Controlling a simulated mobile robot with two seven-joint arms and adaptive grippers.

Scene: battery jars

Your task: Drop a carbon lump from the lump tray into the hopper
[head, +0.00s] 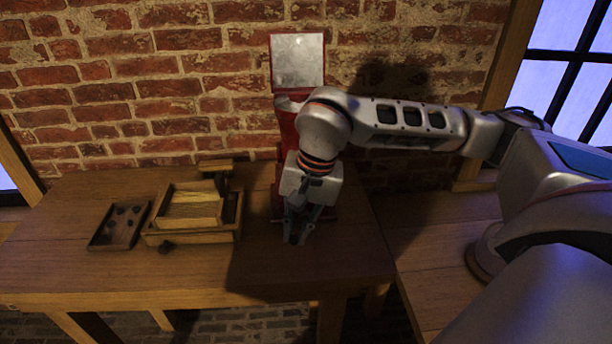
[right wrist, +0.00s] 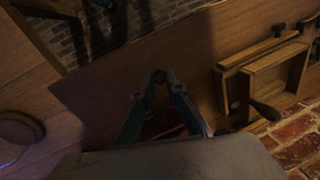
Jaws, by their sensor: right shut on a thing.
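The lump tray (head: 93,244) is a shallow dark wooden tray at the left of the table in the head view, with several small black carbon lumps (head: 121,211) in it. A red machine (head: 284,122) with a grey square plate on top stands against the wall; I take it for the hopper, partly hidden behind my right arm. My right gripper (head: 296,238) points down in front of the machine, above the table. In the right wrist view its fingertips (right wrist: 160,80) are closed together on a small dark thing, probably a carbon lump, hard to see in shadow. My left gripper is not in view.
A wooden box with a light slatted top (head: 190,212) stands between the tray and my right gripper. The table (head: 120,275) is clear along the front. A brick wall closes off the back.

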